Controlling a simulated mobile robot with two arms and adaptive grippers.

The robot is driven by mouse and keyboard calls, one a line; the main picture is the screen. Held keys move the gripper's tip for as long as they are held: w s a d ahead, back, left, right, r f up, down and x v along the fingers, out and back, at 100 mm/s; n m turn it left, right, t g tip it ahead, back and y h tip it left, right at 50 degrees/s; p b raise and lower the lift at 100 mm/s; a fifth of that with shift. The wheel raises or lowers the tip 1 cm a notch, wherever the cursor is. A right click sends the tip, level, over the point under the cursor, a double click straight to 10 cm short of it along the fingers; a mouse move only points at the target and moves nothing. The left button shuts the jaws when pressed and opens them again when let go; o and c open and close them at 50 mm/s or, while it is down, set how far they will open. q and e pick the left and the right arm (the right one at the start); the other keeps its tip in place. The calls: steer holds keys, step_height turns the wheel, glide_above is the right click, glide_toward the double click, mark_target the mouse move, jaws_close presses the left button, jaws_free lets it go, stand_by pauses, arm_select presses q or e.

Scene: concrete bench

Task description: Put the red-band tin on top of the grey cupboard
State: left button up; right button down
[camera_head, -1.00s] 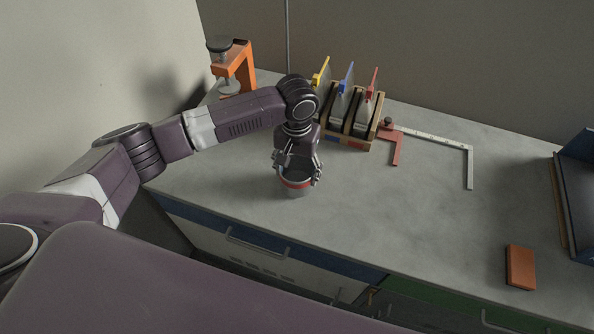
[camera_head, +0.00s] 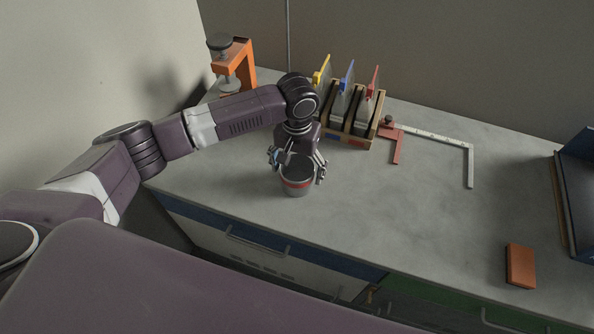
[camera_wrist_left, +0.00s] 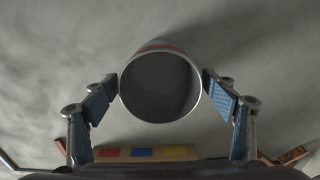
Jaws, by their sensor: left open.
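The red-band tin (camera_head: 297,188), a grey cup-like tin with a red stripe, stands upright on the concrete bench near its front edge. My left gripper (camera_head: 298,169) reaches down over it, open, with one finger on each side of the tin. In the left wrist view the tin's round rim (camera_wrist_left: 160,86) lies between the two blue-padded fingers, with narrow gaps at the sides. I cannot make out a grey cupboard for certain in these views. My right gripper is not in view.
Behind the tin stands a wooden rack (camera_head: 350,128) with yellow, blue and red clips. An orange clamp (camera_head: 240,66) is at the back left. A measuring tool (camera_head: 440,143) and an orange block (camera_head: 520,267) lie to the right. The bench's middle right is free.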

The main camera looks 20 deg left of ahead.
arm_select(q)
step_height(320, 180, up, 12)
steer(key=b, duration=0.1)
steer(key=shift+f, duration=0.2)
